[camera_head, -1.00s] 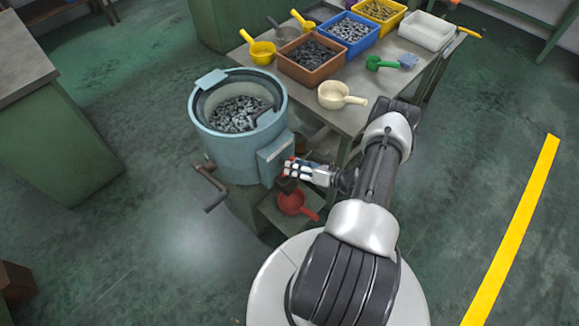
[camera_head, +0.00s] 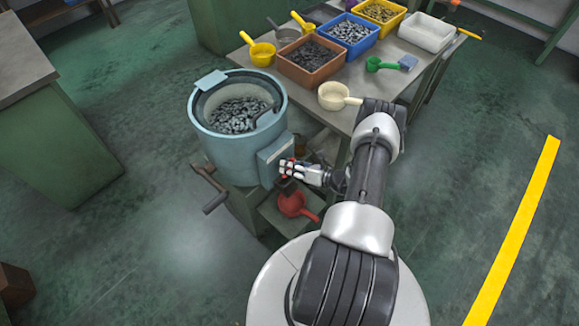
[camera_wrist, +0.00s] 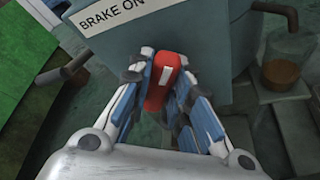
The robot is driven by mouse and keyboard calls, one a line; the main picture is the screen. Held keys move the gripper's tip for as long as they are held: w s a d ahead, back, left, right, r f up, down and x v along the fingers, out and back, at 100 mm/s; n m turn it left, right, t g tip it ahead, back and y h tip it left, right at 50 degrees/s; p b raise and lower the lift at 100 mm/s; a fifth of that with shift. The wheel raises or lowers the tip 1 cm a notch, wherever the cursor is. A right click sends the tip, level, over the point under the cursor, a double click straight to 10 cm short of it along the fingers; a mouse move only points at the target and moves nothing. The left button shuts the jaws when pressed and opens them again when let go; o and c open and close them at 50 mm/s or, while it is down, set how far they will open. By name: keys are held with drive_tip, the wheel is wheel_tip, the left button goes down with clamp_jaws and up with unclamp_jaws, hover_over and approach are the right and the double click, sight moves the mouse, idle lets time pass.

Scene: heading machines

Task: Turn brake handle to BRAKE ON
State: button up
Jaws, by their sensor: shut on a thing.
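The brake handle (camera_wrist: 161,82) is red with a white stripe and shows between my fingers in the wrist view. My gripper (camera_wrist: 162,95) is shut on it, one finger on each side. In the head view my gripper (camera_head: 289,169) is at the grey-blue box on the front of the blue drum machine (camera_head: 235,155). A white "BRAKE ON" label (camera_wrist: 113,14) is on the machine face, up and left of the handle in the wrist view.
A red scoop (camera_head: 292,204) lies on a low shelf just below my gripper. A crank handle (camera_head: 213,198) sticks out at the machine's lower left. A table (camera_head: 385,105) with bins and scoops stands behind at the right.

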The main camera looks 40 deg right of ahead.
clamp_jaws()
drive_tip(key=n+h, duration=0.1)
drive_tip(key=n+h+p, duration=0.1)
drive_tip(key=n, duration=0.2)
drive_tip(key=shift+a+r+h+p, duration=0.1)
drive_tip(key=shift+a+h+p, duration=0.15)
drive_tip(key=shift+h+p, duration=0.15)
drive_tip(key=shift+n+h, duration=0.9)
drive_tip(key=shift+n, duration=0.3)
drive_tip(key=shift+a+n+h, duration=0.1)
drive_tip(key=shift+n+h, duration=0.7)
drive_tip(key=shift+n, duration=0.3)
